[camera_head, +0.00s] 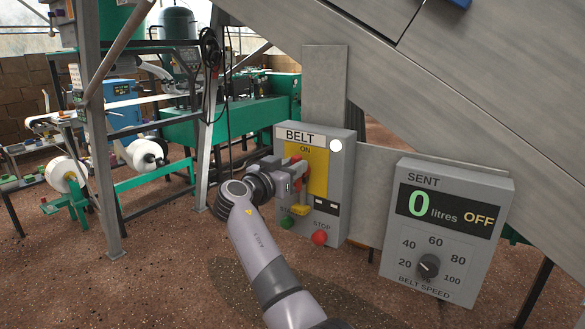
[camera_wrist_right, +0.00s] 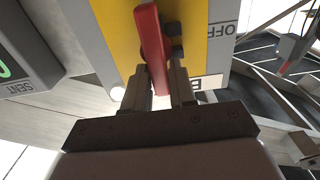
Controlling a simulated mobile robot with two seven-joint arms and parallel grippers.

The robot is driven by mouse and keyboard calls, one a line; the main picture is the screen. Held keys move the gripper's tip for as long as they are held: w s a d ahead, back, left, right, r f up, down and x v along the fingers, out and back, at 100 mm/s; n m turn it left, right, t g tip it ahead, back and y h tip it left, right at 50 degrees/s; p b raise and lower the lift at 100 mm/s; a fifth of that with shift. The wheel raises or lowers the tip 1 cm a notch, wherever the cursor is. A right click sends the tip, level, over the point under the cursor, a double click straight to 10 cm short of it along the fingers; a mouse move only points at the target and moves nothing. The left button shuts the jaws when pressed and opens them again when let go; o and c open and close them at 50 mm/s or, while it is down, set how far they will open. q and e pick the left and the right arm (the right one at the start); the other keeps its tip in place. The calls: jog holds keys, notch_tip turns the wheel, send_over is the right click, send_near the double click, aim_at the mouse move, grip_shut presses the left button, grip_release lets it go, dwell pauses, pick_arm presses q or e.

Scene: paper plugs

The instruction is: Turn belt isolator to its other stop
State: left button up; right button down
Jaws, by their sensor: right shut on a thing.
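The belt isolator is a red handle on a yellow plate (camera_head: 319,172) on the front of the grey BELT box (camera_head: 339,185). ON is printed at the plate's top in the head view. OFF shows at the plate's side in the wrist view. My right gripper (camera_head: 298,173) is at the handle's upper end and partly covers it in the head view. In the wrist view the red handle (camera_wrist_right: 150,40) stands between the two fingers (camera_wrist_right: 160,90), which are shut on it. The handle lies nearly upright, its held end towards the BELT label. My left gripper is not in view.
Below the handle are a green button (camera_head: 287,223) and a red stop button (camera_head: 320,238). A white lamp (camera_head: 336,145) is at the box's upper right. The SENT panel (camera_head: 445,230) reads 0 litres, OFF, and has a speed knob (camera_head: 428,266). A sloping grey conveyor side (camera_head: 470,90) hangs above.

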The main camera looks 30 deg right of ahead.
jog(key=shift+n, duration=0.3)
jog(key=n, duration=0.5)
jog(key=w+f+n+p, duration=0.1)
jog(key=n, duration=0.5)
jog(key=w+a+f+n+p, duration=0.1)
jog(key=n, duration=0.5)
jog(key=shift+f, duration=0.2)
jog(key=shift+n, duration=0.3)
jog(key=c, duration=1)
grip_release()
jog(key=shift+c, duration=0.2)
jog(key=b+v, duration=0.1)
jog(key=v, duration=0.6)
